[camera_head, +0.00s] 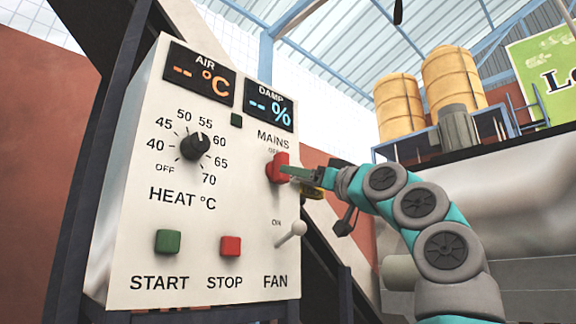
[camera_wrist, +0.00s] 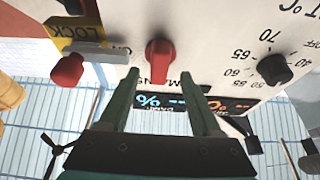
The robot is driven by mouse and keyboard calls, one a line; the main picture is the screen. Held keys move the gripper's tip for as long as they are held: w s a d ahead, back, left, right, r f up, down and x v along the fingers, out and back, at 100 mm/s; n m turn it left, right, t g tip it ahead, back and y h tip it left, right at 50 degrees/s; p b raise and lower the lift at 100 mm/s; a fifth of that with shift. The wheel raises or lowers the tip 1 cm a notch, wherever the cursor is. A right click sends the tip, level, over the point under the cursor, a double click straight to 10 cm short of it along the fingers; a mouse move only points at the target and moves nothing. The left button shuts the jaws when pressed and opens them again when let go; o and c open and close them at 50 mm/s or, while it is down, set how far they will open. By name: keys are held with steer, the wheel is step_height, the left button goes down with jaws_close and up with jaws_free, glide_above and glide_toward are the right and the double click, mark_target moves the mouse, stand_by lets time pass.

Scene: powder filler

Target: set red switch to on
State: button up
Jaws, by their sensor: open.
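The red switch (camera_head: 277,167) is a red rotary handle under the MAINS label, at the upper right of the white control panel (camera_head: 120,240). It also shows in the wrist view (camera_wrist: 160,58), where the picture is upside down. My gripper (camera_head: 288,172) is at the switch from the right in the head view. In the wrist view my gripper (camera_wrist: 159,84) is open, with one finger on each side of the line to the switch. I cannot tell whether the fingers touch it. A small label above the switch is partly hard to read.
A yellow LOCK tag (camera_wrist: 75,32) and a red knob (camera_wrist: 67,70) sit beside the switch.

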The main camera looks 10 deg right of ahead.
steer(key=p+x, duration=0.1)
steer(key=x, duration=0.3)
steer(key=shift+p, duration=0.35)
steer(key=shift+c, duration=0.3)
jaws_close()
